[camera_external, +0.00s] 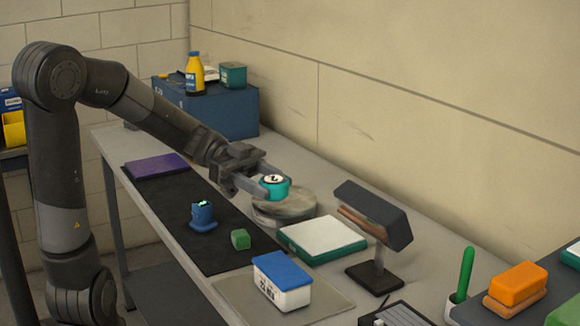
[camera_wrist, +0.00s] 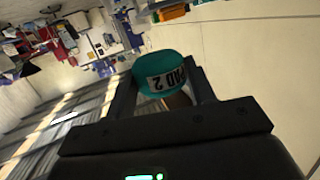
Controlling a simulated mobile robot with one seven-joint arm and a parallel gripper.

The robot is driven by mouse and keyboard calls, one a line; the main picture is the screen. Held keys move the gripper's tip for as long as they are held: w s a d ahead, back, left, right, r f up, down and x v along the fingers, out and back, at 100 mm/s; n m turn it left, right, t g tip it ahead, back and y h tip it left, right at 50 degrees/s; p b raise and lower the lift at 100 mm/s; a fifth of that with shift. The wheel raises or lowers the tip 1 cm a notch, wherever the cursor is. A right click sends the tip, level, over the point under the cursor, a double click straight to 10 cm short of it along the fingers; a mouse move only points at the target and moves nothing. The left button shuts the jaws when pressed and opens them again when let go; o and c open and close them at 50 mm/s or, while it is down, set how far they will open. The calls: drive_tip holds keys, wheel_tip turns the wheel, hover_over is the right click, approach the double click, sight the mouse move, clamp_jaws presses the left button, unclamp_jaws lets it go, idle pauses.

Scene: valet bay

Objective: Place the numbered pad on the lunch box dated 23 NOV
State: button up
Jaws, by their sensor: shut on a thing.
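My gripper (camera_external: 264,181) is shut on a teal round pad (camera_external: 275,192) with a white top that bears a dark mark. In the wrist view the pad (camera_wrist: 160,67) sits between the fingers, and its label reads "PAD 2". In the external view the pad overlaps a round grey-brown stand (camera_external: 290,208); I cannot tell whether they touch. A white lunch box (camera_external: 291,298) with a blue lid (camera_external: 282,268) stands at the front on a grey mat (camera_external: 325,299). Its dark print is too small to read surely. My gripper is behind and above this box.
A green block (camera_external: 240,239) and a blue round item (camera_external: 203,217) are on the black mat (camera_external: 160,205). A white-topped green case (camera_external: 322,238) and a dark lamp-like stand (camera_external: 372,214) are to the right. An orange box (camera_external: 517,283) is at far right.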

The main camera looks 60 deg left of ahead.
drive_tip(key=s+d+m+g+h, duration=0.1)
drive_tip(key=s+d+m+g, duration=0.25)
drive_tip(key=d, duration=0.45)
hover_over(278, 259)
drive_tip(key=shift+n+g, duration=0.25)
drive_tip(key=shift+n, duration=0.1)
wheel_tip(278, 259, down, 13)
drive_tip(key=shift+d+r, duration=0.15)
drive_tip(key=shift+f, duration=2.05)
drive_tip(key=shift+f, duration=0.1)
drive_tip(key=o, duration=0.9)
drive_tip(key=shift+o, duration=0.2)
